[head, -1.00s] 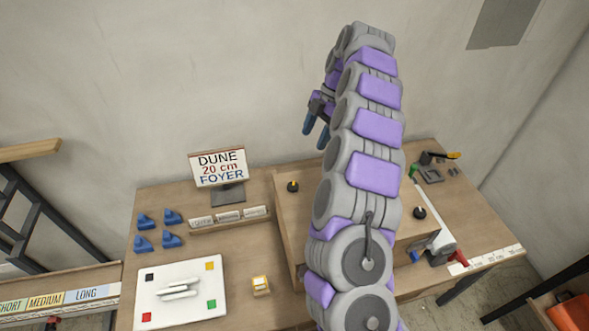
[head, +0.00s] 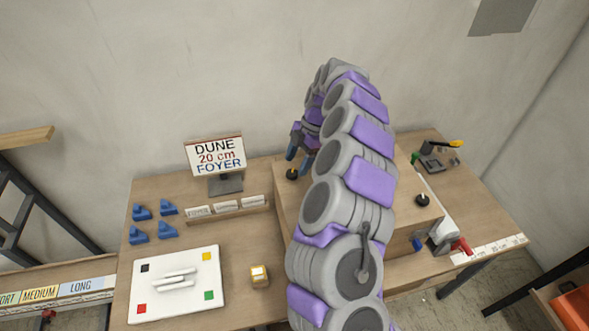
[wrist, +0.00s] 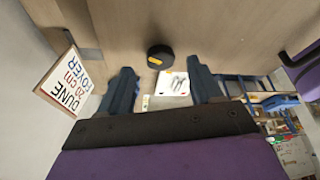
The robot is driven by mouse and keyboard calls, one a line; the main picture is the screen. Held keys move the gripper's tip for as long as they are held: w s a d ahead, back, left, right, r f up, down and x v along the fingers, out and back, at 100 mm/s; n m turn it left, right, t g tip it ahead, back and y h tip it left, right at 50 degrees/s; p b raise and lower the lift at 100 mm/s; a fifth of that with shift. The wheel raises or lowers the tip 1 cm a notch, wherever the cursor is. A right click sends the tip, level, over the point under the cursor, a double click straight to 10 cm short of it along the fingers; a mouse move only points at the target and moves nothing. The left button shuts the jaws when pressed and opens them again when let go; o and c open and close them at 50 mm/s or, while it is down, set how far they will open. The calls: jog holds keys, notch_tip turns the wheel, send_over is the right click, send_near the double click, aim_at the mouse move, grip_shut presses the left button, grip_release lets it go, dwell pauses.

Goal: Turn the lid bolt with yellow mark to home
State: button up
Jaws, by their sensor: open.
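The lid bolt with the yellow mark is a round black knob (head: 291,174) on the left part of the wooden box lid (head: 287,206). In the wrist view the black knob (wrist: 160,56) lies just beyond the fingertips, centred between them, with a small yellow mark near its edge. My gripper (head: 300,154) is just above the knob in the head view. In the wrist view my gripper (wrist: 159,68) is open, its two blue fingers wide apart and empty. A second black knob (head: 422,199) stands at the lid's right side.
A sign reading DUNE 20 cm FOYER (head: 216,156) stands left of the box. A white board with coloured corners (head: 150,291), a yellowish block (head: 260,276) and blue pieces (head: 139,235) lie left. A red-handled clamp-like tool (head: 444,240) is at right.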

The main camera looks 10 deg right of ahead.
aim_at(292, 175)
jog(key=shift+x, duration=1.5)
jog(key=shift+r, duration=0.1)
jog(key=c, duration=1)
